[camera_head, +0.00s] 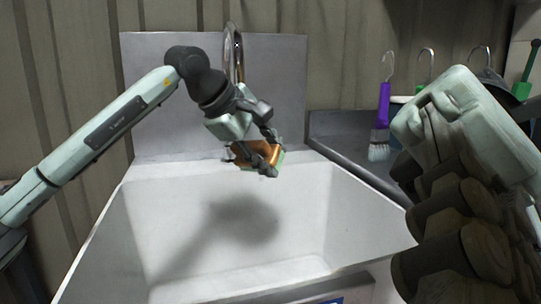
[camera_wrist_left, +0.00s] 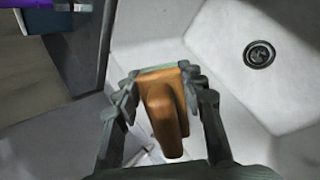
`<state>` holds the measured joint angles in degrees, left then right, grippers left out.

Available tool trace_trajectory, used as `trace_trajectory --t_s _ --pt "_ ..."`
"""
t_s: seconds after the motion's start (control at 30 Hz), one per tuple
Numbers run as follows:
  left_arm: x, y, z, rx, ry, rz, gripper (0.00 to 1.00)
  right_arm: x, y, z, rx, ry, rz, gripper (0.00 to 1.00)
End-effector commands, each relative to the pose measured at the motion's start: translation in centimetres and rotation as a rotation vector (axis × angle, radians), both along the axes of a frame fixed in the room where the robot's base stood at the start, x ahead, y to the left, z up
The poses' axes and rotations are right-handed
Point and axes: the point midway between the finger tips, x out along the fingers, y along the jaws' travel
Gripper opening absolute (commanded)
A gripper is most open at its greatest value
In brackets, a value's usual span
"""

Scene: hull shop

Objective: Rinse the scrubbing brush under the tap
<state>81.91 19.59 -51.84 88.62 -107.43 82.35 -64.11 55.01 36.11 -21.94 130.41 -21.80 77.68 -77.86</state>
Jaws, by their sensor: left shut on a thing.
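The scrubbing brush, an orange-brown block with a raised grip, is held over the white sink (camera_head: 150,235) in the head view (camera_head: 243,151). It also shows in the left wrist view (camera_wrist_left: 163,112). My left gripper (camera_head: 268,158) is shut on it, a finger on each side, in the upper part of the basin. A pale green edge shows beside the fingers. The metal tap (camera_head: 235,48) rises at the sink's back, behind my left wrist. Its outlet is hidden or unclear, and I see no water stream.
The drain (camera_wrist_left: 259,54) shows in the wrist view, and the basin looks empty. A purple-handled brush (camera_head: 384,105) hangs from a hook above the grey counter (camera_head: 345,140) on the right. Green-handled tools hang farther right. My right arm fills the right foreground.

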Motion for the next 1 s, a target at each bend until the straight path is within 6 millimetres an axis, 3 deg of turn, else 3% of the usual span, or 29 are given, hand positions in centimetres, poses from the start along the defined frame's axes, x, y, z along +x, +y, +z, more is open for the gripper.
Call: trace_trajectory --t_s 0.1,0.2,0.4,0.53,0.7,1.0 --pt "0.0 0.0 0.0 -0.001 -0.001 0.000 0.05 0.0 1.9 -4.3 -0.213 -0.193 -0.011 0.00" --pt "0.0 0.0 0.0 -0.001 -0.001 0.000 0.05 1.2 2.3 -7.9 -0.390 -0.343 -0.040 0.00" --pt "0.0 0.0 0.0 -0.001 -0.001 0.000 0.05 5.7 0.5 -13.4 -0.737 -0.628 -0.140 0.00" --pt "0.0 0.0 0.0 -0.001 -0.001 0.000 0.05 9.0 -1.8 -15.2 -0.927 -0.773 -0.220 0.00" --pt "0.0 0.0 0.0 -0.001 -0.001 0.000 0.05 11.9 -4.4 -15.7 -1.086 -0.884 -0.299 0.00" --pt "0.0 0.0 0.0 -0.001 -0.001 0.000 0.05 12.9 -5.6 -17.1 -1.148 -0.923 -0.332 0.00"
